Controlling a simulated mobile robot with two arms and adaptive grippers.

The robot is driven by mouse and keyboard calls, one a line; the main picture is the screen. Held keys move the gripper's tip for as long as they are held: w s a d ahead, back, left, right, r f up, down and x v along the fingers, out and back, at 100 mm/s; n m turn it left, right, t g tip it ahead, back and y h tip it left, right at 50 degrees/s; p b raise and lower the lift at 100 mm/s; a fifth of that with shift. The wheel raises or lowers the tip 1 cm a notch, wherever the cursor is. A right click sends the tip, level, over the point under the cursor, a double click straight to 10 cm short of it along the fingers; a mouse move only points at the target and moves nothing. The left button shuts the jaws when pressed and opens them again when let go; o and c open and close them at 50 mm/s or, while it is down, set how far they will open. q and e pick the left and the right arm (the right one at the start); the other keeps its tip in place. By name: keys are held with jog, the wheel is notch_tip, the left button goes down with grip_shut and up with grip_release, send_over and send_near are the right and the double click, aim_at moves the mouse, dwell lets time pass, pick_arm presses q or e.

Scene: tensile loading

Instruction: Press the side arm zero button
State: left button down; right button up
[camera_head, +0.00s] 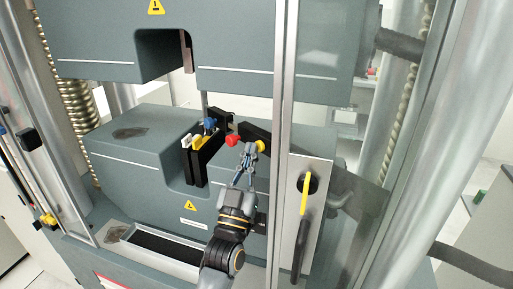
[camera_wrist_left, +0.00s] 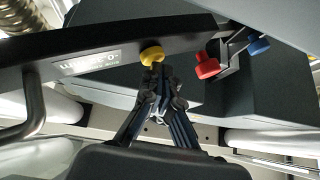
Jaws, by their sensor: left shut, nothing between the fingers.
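A black side arm (camera_wrist_left: 205,28) crosses the upper part of the left wrist view, with a small light label on it. A round yellow button (camera_wrist_left: 152,54) sits on its lower edge; in the head view the button (camera_head: 260,147) shows just right of my fingertips. My left gripper (camera_head: 249,149) is shut and empty, its tips close to the button. In the left wrist view, the tips (camera_wrist_left: 159,72) overlap the button's lower edge, and I cannot tell whether they touch. My right gripper is not in view.
A red knob (camera_head: 232,141) and a blue knob (camera_head: 209,124) are left of my fingertips, by the black clamp parts (camera_head: 196,165). The grey upper machine block (camera_head: 240,50) hangs above. A metal upright (camera_head: 284,120) and a panel with a yellow handle (camera_head: 306,195) stand close on the right.

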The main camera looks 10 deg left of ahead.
pick_arm(q)
jog(key=shift+w+d, duration=0.1)
jog(key=shift+w, duration=0.05)
dwell(0.4)
jog(key=shift+s+a+p, duration=0.35)
jog(key=shift+s+a, duration=0.25)
jog(key=shift+s, duration=0.15)
jog(key=s+a, duration=0.1)
jog(key=s, duration=0.1)
jog(key=s+a+p, duration=0.1)
jog(key=a, duration=0.1)
jog(key=shift+s, duration=0.4)
dwell(0.3)
